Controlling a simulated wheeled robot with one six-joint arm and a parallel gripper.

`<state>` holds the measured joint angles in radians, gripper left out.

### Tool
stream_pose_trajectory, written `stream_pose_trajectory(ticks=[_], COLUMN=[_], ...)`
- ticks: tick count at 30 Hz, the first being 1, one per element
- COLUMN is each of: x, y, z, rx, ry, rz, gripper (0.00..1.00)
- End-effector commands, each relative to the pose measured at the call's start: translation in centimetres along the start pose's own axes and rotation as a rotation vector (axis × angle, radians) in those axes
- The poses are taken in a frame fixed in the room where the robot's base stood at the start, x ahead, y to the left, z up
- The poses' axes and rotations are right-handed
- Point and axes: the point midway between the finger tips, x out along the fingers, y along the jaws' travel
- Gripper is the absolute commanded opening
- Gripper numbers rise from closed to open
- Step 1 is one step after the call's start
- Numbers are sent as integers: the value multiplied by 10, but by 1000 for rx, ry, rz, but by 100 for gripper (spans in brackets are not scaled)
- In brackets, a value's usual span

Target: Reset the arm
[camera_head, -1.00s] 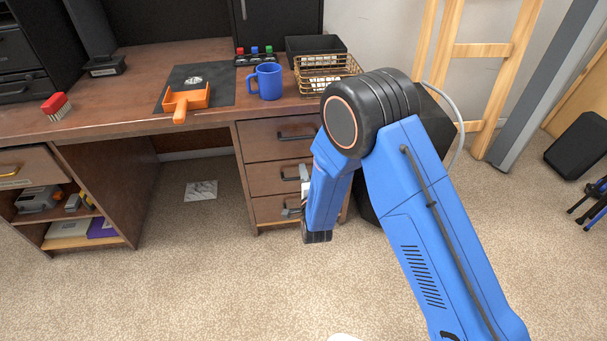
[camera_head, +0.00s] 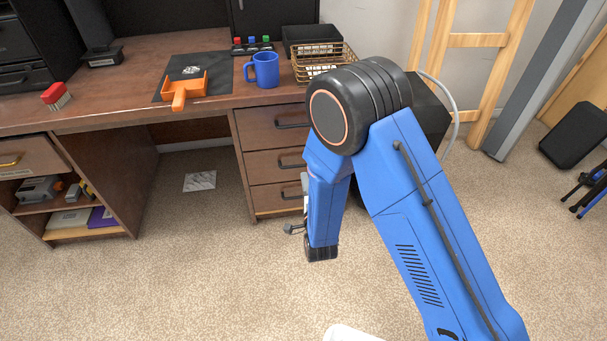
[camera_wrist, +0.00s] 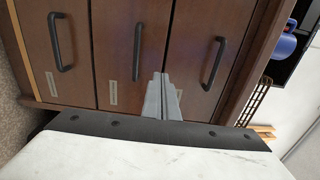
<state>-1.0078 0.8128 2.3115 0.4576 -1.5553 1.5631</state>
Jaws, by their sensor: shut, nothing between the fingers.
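My arm is bent, with the blue forearm hanging down in front of the desk's drawers in the head view. My gripper (camera_wrist: 161,80) shows in the wrist view with its two grey fingers together and nothing between them. In the head view the gripper is mostly hidden behind my forearm.
The wooden desk (camera_head: 120,112) holds an orange dustpan (camera_head: 187,91), a blue mug (camera_head: 263,70), a red brush (camera_head: 56,95) and a wire basket (camera_head: 318,65). The three drawers (camera_head: 272,130) are closed. A wooden ladder (camera_head: 477,41) stands at right. Carpet (camera_head: 190,285) in front is clear.

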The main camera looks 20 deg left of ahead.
Motion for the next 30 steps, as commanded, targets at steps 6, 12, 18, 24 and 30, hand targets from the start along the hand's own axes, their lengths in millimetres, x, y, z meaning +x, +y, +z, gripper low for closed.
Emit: stream_pose_trajectory(ticks=[6,12,18,24,30], x=[-7,-2,12,18,10], y=[0,-9,-42,-78,-114], z=[0,-9,-47,-93,-138], rx=[1,-10,-72,-156,-244], ry=[-1,9,37,49,44], rz=[-1,13,95,199,299], gripper=[0,0,0,0,0])
